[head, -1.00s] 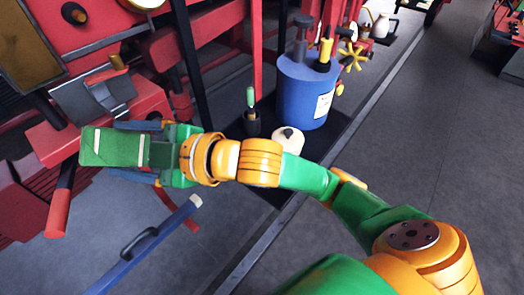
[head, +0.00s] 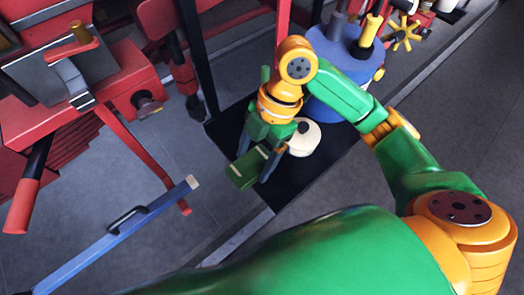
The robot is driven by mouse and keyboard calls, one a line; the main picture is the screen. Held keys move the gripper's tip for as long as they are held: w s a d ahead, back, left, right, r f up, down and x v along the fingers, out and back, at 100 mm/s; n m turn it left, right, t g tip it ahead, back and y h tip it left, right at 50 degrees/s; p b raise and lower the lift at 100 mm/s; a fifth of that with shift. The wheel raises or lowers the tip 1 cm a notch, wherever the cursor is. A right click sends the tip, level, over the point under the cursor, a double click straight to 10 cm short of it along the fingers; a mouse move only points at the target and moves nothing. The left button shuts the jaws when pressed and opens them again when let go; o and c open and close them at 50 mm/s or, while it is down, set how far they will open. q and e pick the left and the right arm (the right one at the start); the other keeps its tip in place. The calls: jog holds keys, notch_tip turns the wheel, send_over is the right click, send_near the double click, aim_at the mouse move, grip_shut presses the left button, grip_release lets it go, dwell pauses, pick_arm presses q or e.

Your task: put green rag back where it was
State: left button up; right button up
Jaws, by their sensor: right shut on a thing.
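The green rag (head: 243,171) is a folded dark green piece with pale stripes. My right gripper (head: 257,160) is shut on it, pointing down over the black mat (head: 228,128) on the floor-level shelf. I cannot tell whether the rag touches the mat. A white round pot (head: 304,138) stands just to the right of the gripper and is partly hidden by it. My left gripper does not show.
A blue drum (head: 340,62) with yellow-handled tools stands behind my right arm. A blue bar with a black handle (head: 128,218) lies at lower left. Red machinery (head: 95,75) fills the left. A yellow star-shaped handwheel (head: 402,35) is at upper right. Grey floor is clear at right.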

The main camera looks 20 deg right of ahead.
jog(key=w+d+f, duration=0.1)
jog(key=f, duration=0.1)
jog(key=w+d+f, duration=0.1)
jog(key=w+f, duration=0.1)
jog(key=w+d+f, duration=0.2)
jog(key=shift+w+f, duration=0.25)
notch_tip(320, 180, down, 3)
jog(key=shift+a+r+p, duration=0.15)
jog(key=shift+r+p, duration=0.05)
jog(key=shift+p, duration=0.55)
jog(key=shift+f, duration=0.4)
jog(key=o, duration=1.1)
jog(key=b+v, duration=0.2)
jog(key=v, duration=1)
jog(key=shift+r, duration=0.2)
